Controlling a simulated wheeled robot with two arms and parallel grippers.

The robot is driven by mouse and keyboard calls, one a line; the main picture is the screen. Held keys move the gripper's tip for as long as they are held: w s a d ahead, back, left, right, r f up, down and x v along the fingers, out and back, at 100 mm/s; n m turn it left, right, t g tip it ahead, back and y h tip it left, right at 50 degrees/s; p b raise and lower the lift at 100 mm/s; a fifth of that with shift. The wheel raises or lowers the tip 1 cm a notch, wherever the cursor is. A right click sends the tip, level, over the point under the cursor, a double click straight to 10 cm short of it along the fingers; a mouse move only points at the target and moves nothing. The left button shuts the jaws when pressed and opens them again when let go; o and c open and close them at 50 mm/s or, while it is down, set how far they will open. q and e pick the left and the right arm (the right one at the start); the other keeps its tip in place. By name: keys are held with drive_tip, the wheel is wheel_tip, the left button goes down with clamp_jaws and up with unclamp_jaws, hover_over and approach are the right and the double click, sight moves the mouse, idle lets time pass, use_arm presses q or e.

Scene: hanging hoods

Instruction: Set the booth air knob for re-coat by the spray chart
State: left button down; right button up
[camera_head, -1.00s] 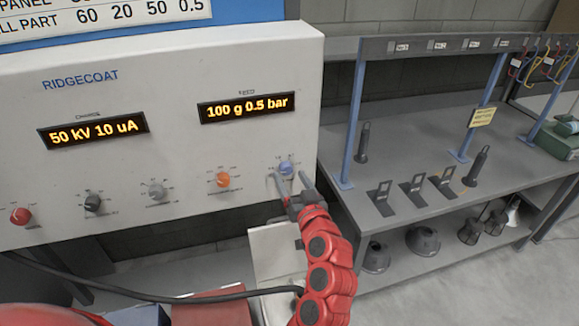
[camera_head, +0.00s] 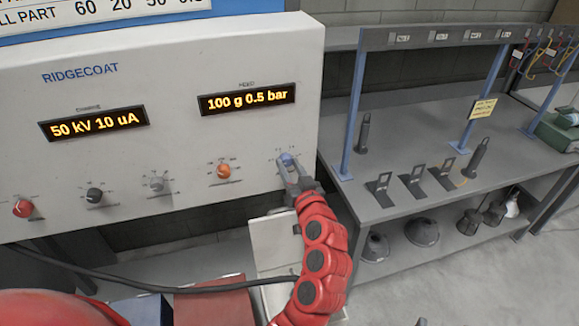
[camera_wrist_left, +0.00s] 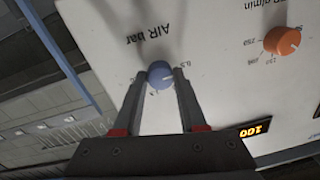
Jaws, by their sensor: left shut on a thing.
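The blue air knob (camera_head: 287,159) is at the right end of the knob row on the white RIDGECOAT panel (camera_head: 150,150). In the left wrist view the blue knob (camera_wrist_left: 160,74) sits between my fingertips, below the upside-down label "AIR bar". My left gripper (camera_head: 290,170) is shut on this knob, one finger on each side. The feed display (camera_head: 247,100) reads "100 g 0.5 bar". The other display (camera_head: 94,123) reads "50 kV 10 uA". Part of the chart (camera_head: 100,12) shows at the top, with a row ending "ALL PART 60 20 50", then cut off. My right gripper is not in view.
An orange knob (camera_head: 224,171) is left of the blue one, then grey, black and red knobs (camera_head: 23,208). A grey bench (camera_head: 400,130) with stands stands to the right. A black cable (camera_head: 190,289) crosses below the panel.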

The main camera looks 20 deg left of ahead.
use_arm(q)
drive_tip(key=shift+m, duration=0.4)
drive_tip(key=shift+f+m+b, duration=0.1)
drive_tip(key=shift+m+b, duration=0.5)
drive_tip(key=shift+m, duration=0.1)
drive_tip(key=m+b, duration=0.1)
drive_tip(key=m, duration=0.2)
drive_tip(key=shift+m, duration=0.3)
drive_tip(key=m, duration=0.2)
drive_tip(key=shift+m, duration=0.3)
drive_tip(key=shift+m+t, duration=0.3)
drive_tip(key=shift+m, duration=1.5)
drive_tip(key=shift+c, duration=2.3)
unclamp_jaws()
